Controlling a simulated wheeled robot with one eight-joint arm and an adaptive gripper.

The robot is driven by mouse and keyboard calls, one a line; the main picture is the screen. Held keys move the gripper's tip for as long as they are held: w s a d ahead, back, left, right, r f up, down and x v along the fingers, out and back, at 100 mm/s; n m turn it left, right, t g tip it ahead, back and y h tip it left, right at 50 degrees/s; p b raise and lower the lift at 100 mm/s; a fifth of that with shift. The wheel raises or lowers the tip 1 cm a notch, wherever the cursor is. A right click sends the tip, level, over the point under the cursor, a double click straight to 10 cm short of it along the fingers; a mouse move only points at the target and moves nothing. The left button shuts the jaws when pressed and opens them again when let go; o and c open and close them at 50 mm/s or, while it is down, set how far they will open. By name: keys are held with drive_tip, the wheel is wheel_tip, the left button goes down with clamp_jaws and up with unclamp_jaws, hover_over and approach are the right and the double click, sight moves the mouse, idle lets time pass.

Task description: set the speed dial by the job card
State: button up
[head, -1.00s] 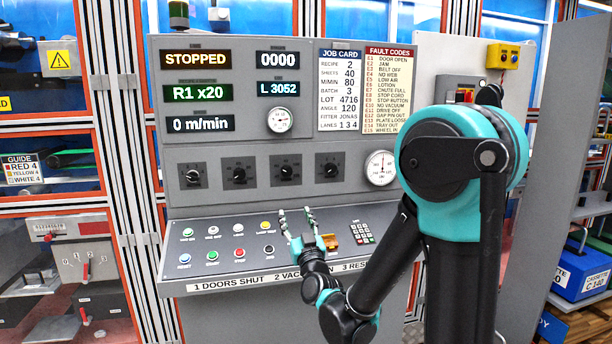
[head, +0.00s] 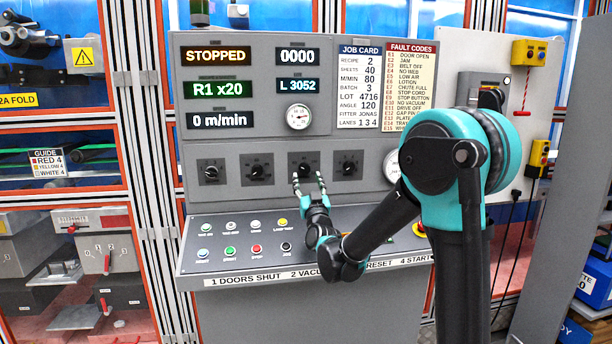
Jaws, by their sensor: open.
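The control panel's dial row has a first dial (head: 211,172), a second dial (head: 257,172), a third dial (head: 306,168) and a fourth dial (head: 349,166). Their labels are too small to read, so I cannot tell which is the speed dial. The speed display (head: 220,121) reads 0 m/min.
Other displays read STOPPED (head: 216,56) and R1 x20 (head: 218,90). Several coloured push buttons (head: 230,251) sit on the sloping desk below. A round gauge (head: 298,117) is above the dials.

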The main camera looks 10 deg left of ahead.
sight(305, 171)
drive_tip(key=shift+x, duration=1.65)
drive_tip(key=c, duration=1.2)
